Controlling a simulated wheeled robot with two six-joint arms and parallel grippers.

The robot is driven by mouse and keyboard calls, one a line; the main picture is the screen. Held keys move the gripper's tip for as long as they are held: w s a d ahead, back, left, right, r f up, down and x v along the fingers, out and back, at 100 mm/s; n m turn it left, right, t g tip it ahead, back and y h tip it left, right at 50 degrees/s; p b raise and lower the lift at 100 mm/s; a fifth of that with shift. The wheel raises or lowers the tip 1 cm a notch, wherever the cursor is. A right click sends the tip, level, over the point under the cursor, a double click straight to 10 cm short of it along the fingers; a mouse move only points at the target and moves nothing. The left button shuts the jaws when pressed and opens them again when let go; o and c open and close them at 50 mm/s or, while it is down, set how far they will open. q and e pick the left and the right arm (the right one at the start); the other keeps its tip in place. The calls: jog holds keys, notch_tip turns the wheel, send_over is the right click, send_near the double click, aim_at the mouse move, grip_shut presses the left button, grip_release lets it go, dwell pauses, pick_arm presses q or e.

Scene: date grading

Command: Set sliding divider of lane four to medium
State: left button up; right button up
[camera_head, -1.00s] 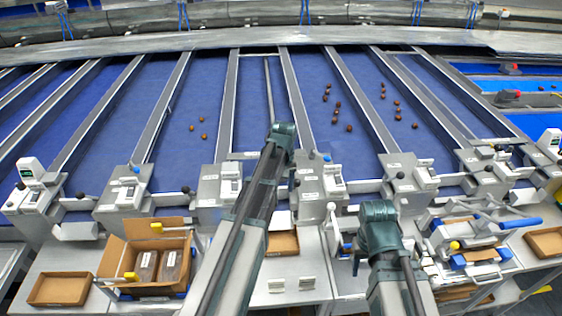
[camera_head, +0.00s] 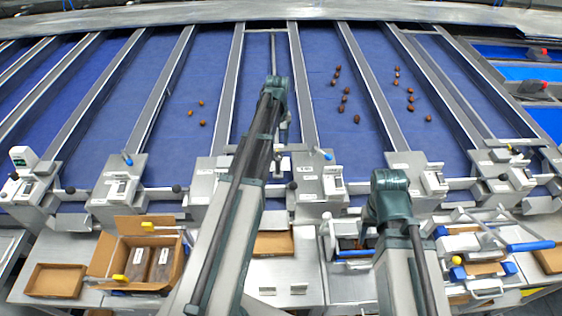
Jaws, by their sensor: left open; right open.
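Blue sorting lanes (camera_head: 215,75) run away from me, parted by grey rails. A thin rod-like divider (camera_head: 273,50) lies along the lane behind my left wrist. Which lane is lane four, and its setting, I cannot tell. My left gripper (camera_head: 284,128) is open and hangs over the near part of that lane, close to the grey control housings, holding nothing visible. My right gripper (camera_head: 369,225) is open, low near the front bench, with its fingers mostly hidden by its wrist. Housings carry a blue knob (camera_head: 328,155), another blue knob (camera_head: 127,158) and a black knob (camera_head: 177,188).
Brown dates (camera_head: 356,119) lie in several lanes. An open carton (camera_head: 125,257) with packs stands on the front bench, beside a shallow brown tray (camera_head: 55,281). A device with a blue handle (camera_head: 530,246) stands at the right.

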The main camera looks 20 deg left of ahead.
aim_at(278, 166)
pick_arm(q)
jog(key=shift+s, duration=0.25)
jog(key=shift+w+f+b, duration=0.1)
jog(key=shift+f+b, duration=0.55)
notch_tip(278, 166, down, 12)
jog(key=b, duration=1.2)
jog(key=shift+f+b, duration=0.25)
jog(key=shift+b, duration=0.05)
grip_shut()
